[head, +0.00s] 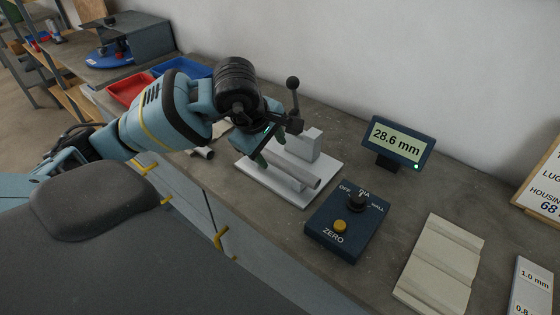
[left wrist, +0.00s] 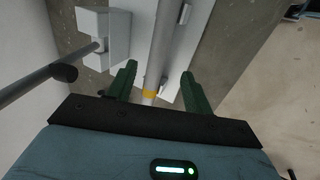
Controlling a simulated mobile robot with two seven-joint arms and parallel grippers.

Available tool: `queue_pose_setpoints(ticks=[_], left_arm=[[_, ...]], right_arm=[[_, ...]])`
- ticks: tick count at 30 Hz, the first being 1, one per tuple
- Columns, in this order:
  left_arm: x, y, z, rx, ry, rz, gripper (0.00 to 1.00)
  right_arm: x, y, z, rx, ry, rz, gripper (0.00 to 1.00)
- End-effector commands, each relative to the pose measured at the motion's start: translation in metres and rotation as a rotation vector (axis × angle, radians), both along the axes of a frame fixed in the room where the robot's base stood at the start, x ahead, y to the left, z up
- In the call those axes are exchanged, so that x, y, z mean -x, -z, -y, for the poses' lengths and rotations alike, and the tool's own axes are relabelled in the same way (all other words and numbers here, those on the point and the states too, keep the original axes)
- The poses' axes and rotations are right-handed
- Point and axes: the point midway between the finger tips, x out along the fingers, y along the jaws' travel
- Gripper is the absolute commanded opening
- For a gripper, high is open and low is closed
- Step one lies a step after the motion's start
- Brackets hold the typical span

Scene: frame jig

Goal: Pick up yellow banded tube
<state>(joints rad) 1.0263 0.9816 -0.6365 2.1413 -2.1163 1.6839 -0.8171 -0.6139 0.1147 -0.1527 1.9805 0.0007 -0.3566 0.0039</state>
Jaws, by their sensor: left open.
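The yellow banded tube (left wrist: 163,40) is a grey cylinder with a yellow band near its end in the left wrist view. In the head view the tube (head: 297,172) lies on the white jig plate (head: 307,198), its band hidden by my gripper. My left gripper (head: 262,152) is over the tube's far end. In the left wrist view, the green fingers of my left gripper (left wrist: 159,69) are apart, one on each side of the tube near the band, with gaps visible. My right gripper is not in view.
A white block with a black-knobbed lever (head: 293,84) stands behind the tube. Nearby are a blue control box (head: 330,236), a display reading 28.6 mm (head: 398,142) and a grooved pale block (head: 440,262). Another short tube (head: 204,153) lies left of the jig.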

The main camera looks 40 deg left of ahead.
Motion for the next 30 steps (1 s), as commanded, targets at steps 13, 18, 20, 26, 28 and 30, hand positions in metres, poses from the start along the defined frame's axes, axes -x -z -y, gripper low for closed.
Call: queue_pose_setpoints(ticks=[13,18,20,26,28,30], left_arm=[[-0.017,0.033,-0.001,0.003,-0.001,0.000,0.51],[-0.023,0.049,0.000,0.002,0.001,0.000,0.51],[-0.024,0.051,0.000,0.002,0.001,0.001,0.51],[-0.024,0.051,0.000,0.002,0.001,0.002,0.51],[-0.024,0.051,0.000,0.002,0.001,0.001,0.43],[-0.024,0.051,0.000,0.002,0.001,0.002,0.34]], right_arm=[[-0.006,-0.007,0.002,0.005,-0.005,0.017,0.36],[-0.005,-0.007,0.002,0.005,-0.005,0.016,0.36],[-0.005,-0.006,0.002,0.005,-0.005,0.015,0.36],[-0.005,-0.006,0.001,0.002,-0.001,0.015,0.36],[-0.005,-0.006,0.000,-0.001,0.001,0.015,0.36],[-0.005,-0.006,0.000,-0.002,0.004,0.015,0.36]])
